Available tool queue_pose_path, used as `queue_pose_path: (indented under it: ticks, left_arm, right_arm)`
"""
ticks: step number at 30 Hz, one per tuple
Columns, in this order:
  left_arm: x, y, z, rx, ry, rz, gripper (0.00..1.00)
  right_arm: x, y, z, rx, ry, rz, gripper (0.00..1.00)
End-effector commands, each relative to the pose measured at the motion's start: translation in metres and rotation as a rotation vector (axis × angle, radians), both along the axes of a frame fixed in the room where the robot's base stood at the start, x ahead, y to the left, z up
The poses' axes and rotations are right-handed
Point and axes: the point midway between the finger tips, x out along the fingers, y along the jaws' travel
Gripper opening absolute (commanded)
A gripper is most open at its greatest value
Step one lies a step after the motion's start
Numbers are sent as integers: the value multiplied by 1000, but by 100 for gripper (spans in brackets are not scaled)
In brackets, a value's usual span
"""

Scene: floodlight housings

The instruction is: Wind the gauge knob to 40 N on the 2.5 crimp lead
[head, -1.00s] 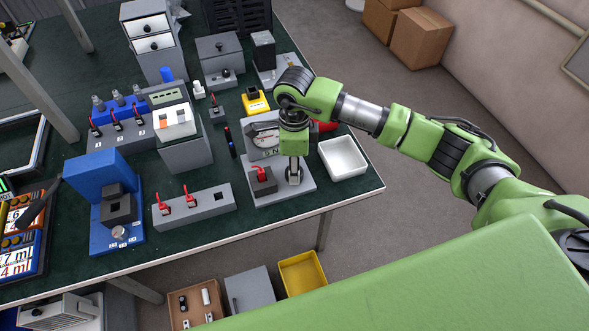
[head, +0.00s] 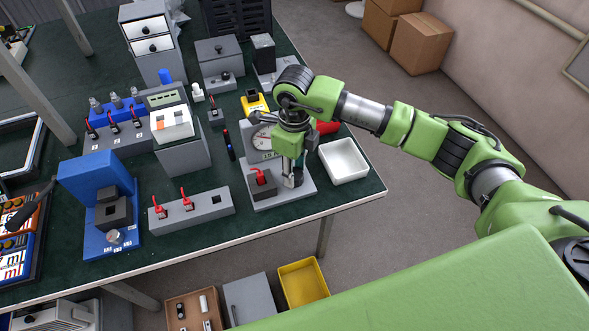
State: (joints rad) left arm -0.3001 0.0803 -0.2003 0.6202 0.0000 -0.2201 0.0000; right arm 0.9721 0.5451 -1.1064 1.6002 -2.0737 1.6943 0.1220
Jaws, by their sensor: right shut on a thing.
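The grey gauge stand (head: 276,198) sits near the right front corner of the green table. Its round white dial (head: 262,138) is partly covered by my right wrist, and I cannot read the needle. A dark block with a red crimp lead (head: 262,181) sits on the stand's base, left of my gripper. My right gripper (head: 292,181) points down over the base and is shut on the knob, which is mostly hidden by the fingers. My left gripper is not in view.
A white tray (head: 344,161) stands just right of the gauge. A grey holder (head: 191,211) with two red leads is to the left, beside a blue fixture (head: 88,183). The table's front edge (head: 240,233) is close. A yellow bin (head: 303,282) stands below.

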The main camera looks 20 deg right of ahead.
Motion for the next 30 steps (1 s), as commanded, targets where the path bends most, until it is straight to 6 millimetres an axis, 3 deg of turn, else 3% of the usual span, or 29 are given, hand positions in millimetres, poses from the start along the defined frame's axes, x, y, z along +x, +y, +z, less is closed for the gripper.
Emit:
queue_pose_path:
  ticks: [8,9,10,22,26,30]
  left_arm:
    - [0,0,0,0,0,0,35]
    - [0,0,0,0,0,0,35]
    - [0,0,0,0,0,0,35]
    - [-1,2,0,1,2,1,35]
    - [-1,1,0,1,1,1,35]
    - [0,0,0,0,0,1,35]
  right_arm:
    - [1,0,1,0,-3,0,11]
    - [1,0,1,0,-3,0,43]
    - [1,0,1,0,-3,0,49]
    - [1,0,4,1,-2,1,49]
    - [1,0,20,1,-4,1,49]
    - [2,0,50,-1,-6,2,49]
